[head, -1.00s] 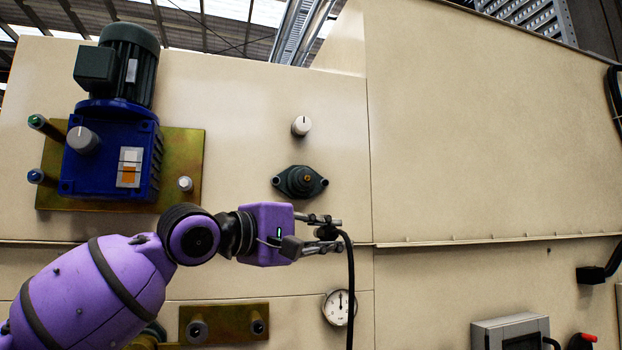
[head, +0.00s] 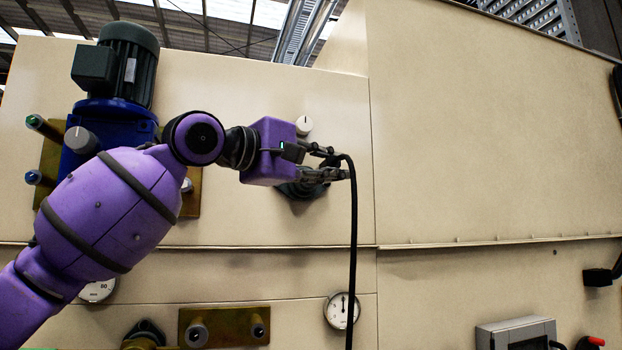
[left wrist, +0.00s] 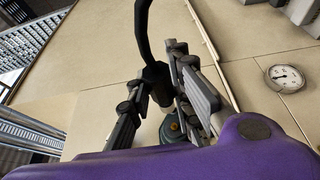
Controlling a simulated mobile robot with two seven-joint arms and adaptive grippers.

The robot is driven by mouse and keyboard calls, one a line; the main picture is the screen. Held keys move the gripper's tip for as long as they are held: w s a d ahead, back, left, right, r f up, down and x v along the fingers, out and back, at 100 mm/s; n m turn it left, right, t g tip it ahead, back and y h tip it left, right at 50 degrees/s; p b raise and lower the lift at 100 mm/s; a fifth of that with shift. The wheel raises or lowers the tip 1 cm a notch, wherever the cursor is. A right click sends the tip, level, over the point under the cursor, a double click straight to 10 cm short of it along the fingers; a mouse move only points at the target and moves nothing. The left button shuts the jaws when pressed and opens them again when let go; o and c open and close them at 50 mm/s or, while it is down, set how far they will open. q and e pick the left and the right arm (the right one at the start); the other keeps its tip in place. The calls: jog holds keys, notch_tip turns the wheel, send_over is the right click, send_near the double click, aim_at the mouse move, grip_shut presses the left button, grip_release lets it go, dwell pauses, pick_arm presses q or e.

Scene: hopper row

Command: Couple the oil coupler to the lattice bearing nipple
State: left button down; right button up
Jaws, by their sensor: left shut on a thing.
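My left gripper (head: 334,168) is shut on the black oil coupler (left wrist: 157,84), whose black hose (head: 353,240) hangs down. In the head view the gripper is in front of the dark green bearing housing (head: 303,193) on the beige wall, hiding most of it. In the left wrist view the coupler is between the fingers, and the housing with a small brass nipple (left wrist: 174,127) shows just beyond it. The coupler appears apart from the nipple; the depth gap is hard to judge. My right gripper is not in view.
A white knob (head: 304,125) is just above my left gripper. A blue gearbox with a green motor (head: 128,65) is at the left, partly behind my arm. A gauge (head: 341,310) is below.

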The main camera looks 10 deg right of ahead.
pick_arm(q)
jog(key=shift+w, duration=0.1)
jog(key=w, duration=0.5)
jog(key=shift+w+a, duration=0.2)
jog(key=shift+a, duration=0.2)
jog(key=c, duration=2.3)
grip_release()
grip_shut()
